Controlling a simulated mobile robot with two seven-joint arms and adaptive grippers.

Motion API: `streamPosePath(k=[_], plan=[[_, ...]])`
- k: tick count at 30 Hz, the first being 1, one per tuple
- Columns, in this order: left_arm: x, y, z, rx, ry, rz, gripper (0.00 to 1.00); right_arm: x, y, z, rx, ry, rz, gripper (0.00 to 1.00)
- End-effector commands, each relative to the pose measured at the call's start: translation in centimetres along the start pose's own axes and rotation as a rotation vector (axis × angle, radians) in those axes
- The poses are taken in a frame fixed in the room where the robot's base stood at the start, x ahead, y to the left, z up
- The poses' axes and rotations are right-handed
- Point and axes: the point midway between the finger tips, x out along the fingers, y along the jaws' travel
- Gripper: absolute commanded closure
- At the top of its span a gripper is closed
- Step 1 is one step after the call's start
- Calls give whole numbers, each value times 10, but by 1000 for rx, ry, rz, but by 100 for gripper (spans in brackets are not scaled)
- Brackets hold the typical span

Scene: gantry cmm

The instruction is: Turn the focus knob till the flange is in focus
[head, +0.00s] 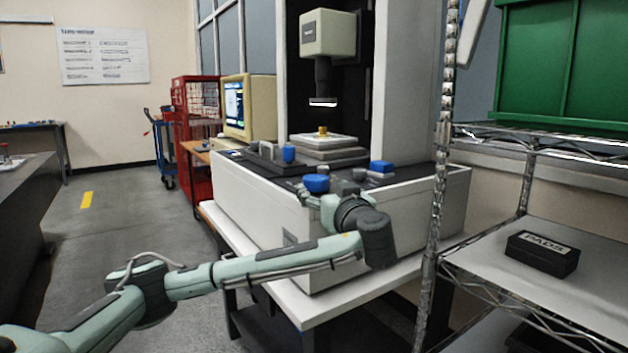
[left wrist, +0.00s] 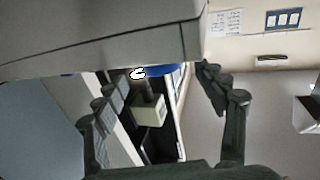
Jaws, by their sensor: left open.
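A measuring machine stands on a white bench. Under its beige optical head (head: 328,34) a small gold part (head: 323,130), probably the flange, sits on the stage (head: 330,143). A blue knob (head: 316,183) is at the front of the machine top; I cannot read whether it is the focus knob. My left gripper (head: 333,197) is at the machine's front edge, just below and right of this knob. In the left wrist view the fingers (left wrist: 163,82) are spread, with a blue surface (left wrist: 168,71) beyond them. Contact cannot be told. My right gripper is out of view.
A computer monitor (head: 234,105) with a lit screen stands left of the machine. Other blue parts (head: 381,167) sit on the machine top. A wire shelf post (head: 436,180) stands close at right, with a black pads box (head: 542,254) on its shelf. Floor at left is open.

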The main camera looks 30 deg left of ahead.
Motion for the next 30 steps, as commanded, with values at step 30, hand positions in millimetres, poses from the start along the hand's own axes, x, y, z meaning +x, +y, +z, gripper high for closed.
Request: streamPosePath(k=[30], plan=[[68,-1,0,-1,0,-1,57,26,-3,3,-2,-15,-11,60]])
